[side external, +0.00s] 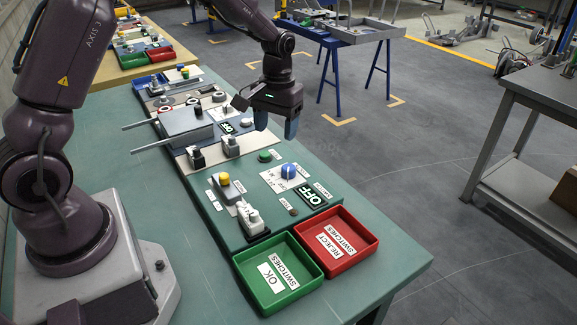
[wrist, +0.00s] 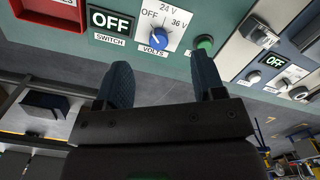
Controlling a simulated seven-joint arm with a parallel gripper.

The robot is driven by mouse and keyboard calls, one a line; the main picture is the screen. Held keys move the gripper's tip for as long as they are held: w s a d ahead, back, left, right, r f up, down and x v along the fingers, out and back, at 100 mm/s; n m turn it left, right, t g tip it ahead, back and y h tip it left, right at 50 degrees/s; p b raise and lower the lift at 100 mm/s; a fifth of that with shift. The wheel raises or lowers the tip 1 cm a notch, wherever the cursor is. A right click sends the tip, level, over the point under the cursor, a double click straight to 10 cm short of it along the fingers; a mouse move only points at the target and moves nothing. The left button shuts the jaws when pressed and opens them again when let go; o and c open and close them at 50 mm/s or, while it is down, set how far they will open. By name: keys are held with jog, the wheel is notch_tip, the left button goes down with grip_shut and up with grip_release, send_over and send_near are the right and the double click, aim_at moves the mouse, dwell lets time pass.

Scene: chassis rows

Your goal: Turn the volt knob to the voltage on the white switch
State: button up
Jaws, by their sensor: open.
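The blue volt knob (side external: 288,170) sits on a white dial plate on the green panel. In the wrist view the knob (wrist: 158,40) is below the marks OFF, 24 V and 36 V, above the word VOLTS; its pointer seems to lean toward OFF, but is small. A white switch (side external: 250,216) stands on a dark base at the panel's front; no voltage is readable on it. My gripper (side external: 276,124) is open and empty, pointing down, above and behind the knob, apart from it. In the wrist view its fingers (wrist: 160,72) are spread, with the knob beyond them.
An OFF display (side external: 311,194) is beside the dial, and a green button (side external: 265,156) behind it. Green OK (side external: 295,279) and red REJECT (side external: 350,248) trays are in front. A yellow button (side external: 223,178) is left. More chassis rows continue behind.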

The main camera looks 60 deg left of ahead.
aim_at(289, 167)
jog(key=w+f, duration=0.1)
jog(key=f, duration=0.3)
jog(key=w+f+n, duration=0.1)
jog(key=f, duration=0.4)
jog(key=w+a+f+n, duration=0.1)
jog(key=w+f, duration=0.1)
jog(key=f, duration=0.2)
jog(key=shift+f+t, duration=0.15)
jog(key=shift+t, duration=0.25)
jog(key=shift+c, duration=0.3)
jog(key=c, duration=0.9)
